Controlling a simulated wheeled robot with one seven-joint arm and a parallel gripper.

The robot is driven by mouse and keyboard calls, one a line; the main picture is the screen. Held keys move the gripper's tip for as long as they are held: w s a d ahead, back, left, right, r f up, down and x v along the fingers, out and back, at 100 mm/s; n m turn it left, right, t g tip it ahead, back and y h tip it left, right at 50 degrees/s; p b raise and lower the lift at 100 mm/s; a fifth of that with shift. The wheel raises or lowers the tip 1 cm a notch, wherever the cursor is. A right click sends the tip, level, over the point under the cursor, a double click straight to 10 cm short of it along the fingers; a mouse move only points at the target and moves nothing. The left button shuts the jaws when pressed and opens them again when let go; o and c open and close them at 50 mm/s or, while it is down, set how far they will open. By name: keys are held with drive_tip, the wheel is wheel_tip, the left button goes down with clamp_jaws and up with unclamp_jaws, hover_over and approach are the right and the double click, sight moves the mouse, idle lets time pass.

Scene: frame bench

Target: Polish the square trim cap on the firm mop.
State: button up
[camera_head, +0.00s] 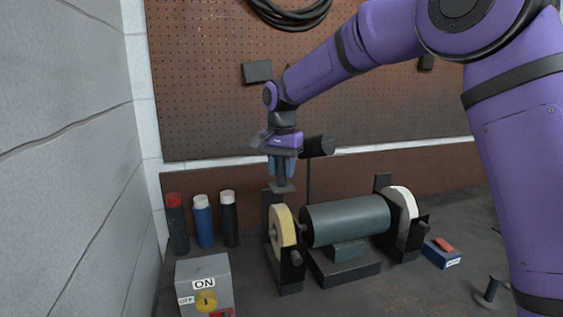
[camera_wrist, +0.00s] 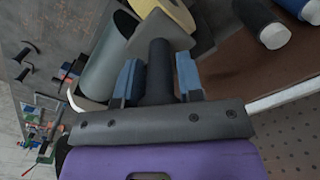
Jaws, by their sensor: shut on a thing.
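My gripper (camera_head: 283,170) points down, its blue fingers shut on the dark round stem of the square trim cap (camera_head: 284,188). In the wrist view the stem stands between the fingers (camera_wrist: 158,80), and the cap's grey square plate (camera_wrist: 188,43) lies beyond them. The bench polisher has a grey-green motor (camera_head: 345,221), a cream-yellow wheel (camera_head: 284,226) on the left and a white wheel (camera_head: 402,203) on the right. The cap is just above the cream wheel; the head view shows no clear contact. The cream wheel also shows in the wrist view (camera_wrist: 180,12). I cannot tell which wheel is the firm mop.
A grey switch box (camera_head: 203,270) with ON and OFF labels and a yellow knob stands front left. Several capped cylinders (camera_head: 203,222) stand behind it. A blue box (camera_head: 440,257) with a red bar lies right of the polisher. A pegboard wall (camera_head: 200,90) closes the back.

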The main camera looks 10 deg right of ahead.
sight(282, 185)
drive_tip(key=shift+f, duration=2.3)
drive_tip(key=shift+f, duration=0.45)
idle(0.7)
drive_tip(key=shift+r, duration=0.85)
drive_tip(key=shift+f, duration=1.05)
drive_tip(key=shift+r, duration=0.2)
idle(1.4)
drive_tip(key=shift+r, duration=0.85)
drive_tip(key=shift+r, duration=0.1)
